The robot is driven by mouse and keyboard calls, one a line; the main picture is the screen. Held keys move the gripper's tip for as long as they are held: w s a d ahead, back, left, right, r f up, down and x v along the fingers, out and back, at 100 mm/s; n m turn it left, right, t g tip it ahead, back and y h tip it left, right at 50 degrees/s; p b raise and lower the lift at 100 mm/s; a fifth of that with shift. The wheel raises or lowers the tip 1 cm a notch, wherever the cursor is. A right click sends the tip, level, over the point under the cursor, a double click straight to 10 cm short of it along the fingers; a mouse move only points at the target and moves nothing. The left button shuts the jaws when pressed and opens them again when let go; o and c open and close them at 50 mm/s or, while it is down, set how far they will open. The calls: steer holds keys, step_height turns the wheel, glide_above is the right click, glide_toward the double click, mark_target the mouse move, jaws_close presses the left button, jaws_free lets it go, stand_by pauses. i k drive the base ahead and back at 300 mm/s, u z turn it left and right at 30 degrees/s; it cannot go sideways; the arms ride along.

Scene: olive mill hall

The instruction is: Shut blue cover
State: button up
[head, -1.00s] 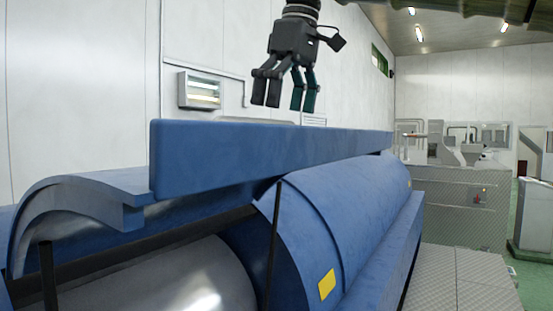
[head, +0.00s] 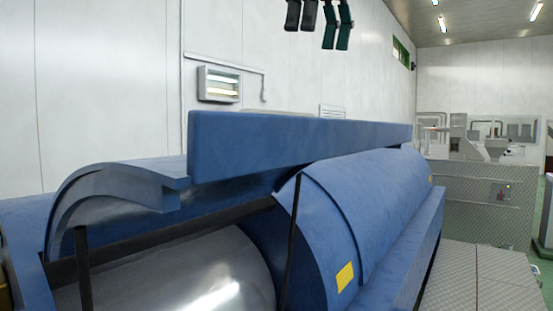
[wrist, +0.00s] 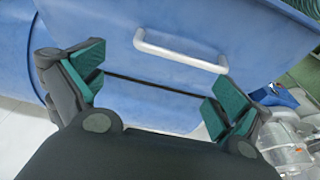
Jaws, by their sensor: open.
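The large blue machine (head: 385,215) has curved blue cover sections and an opening at the front, where a bare metal drum (head: 190,275) shows. Which section is the loose cover I cannot tell for sure. In the wrist view a blue panel (wrist: 190,20) carries a silver bar handle (wrist: 180,52). The handle does not show in the head view. My gripper (head: 318,30) shows at the top edge of the head view, above the machine, mostly cut off. In the wrist view my gripper (wrist: 155,88) is open and empty, with the handle beyond its fingers.
A long blue beam (head: 290,145) runs along the machine's top. Thin dark struts (head: 291,240) stand at the opening. A patterned metal walkway (head: 470,280) lies to the right, with a grey cabinet (head: 485,195) behind it. A pale wall stands at the back left.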

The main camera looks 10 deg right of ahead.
mark_target(232, 158)
steer(key=k, duration=1.5)
